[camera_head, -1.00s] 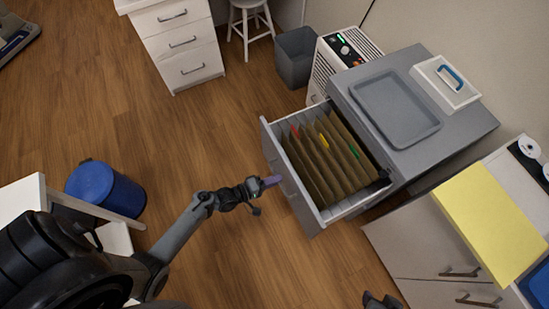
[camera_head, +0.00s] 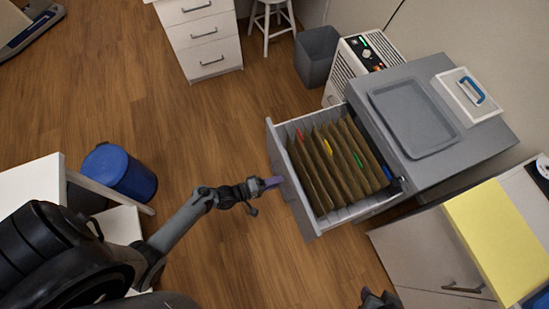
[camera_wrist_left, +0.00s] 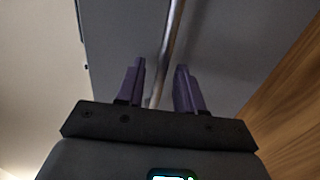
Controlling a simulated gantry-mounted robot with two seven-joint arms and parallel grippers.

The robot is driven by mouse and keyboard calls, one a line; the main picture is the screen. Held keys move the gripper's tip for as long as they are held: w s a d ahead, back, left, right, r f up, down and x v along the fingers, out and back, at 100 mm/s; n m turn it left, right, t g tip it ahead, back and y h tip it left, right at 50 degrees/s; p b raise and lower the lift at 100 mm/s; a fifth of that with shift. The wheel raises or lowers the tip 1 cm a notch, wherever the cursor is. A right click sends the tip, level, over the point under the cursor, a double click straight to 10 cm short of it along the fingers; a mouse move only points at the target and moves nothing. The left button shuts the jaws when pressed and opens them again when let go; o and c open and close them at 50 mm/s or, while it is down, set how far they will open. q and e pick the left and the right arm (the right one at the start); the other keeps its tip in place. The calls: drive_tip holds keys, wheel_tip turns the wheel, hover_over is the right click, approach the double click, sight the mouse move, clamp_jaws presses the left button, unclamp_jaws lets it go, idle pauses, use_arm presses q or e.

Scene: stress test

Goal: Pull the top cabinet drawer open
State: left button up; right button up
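The grey cabinet (camera_head: 485,138) stands right of centre in the head view. Its top drawer (camera_head: 287,196) is pulled well out and holds several brown hanging folders (camera_head: 335,165) with coloured tabs. My left gripper (camera_head: 273,183) is at the drawer's front face. In the left wrist view, the purple fingers of my left gripper (camera_wrist_left: 160,88) are apart, on either side of the metal handle bar (camera_wrist_left: 172,45), against the grey drawer front (camera_wrist_left: 120,35). A gap shows between bar and fingers. Part of my right gripper (camera_head: 378,299) shows at the bottom edge; its fingers are unclear.
A grey tray (camera_head: 412,115) and a white box with blue handle (camera_head: 470,92) sit on the cabinet. A white cupboard with a yellow top (camera_head: 500,235) stands at the lower right. A blue bin (camera_head: 120,172) stands left. Wooden floor before the drawer is clear.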

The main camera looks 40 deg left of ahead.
use_arm(q)
drive_tip(key=shift+s, duration=0.15)
drive_tip(key=p+v, duration=0.2)
drive_tip(key=v, duration=0.8)
drive_tip(key=shift+s+a+p, duration=0.25)
drive_tip(key=shift+p, duration=0.05)
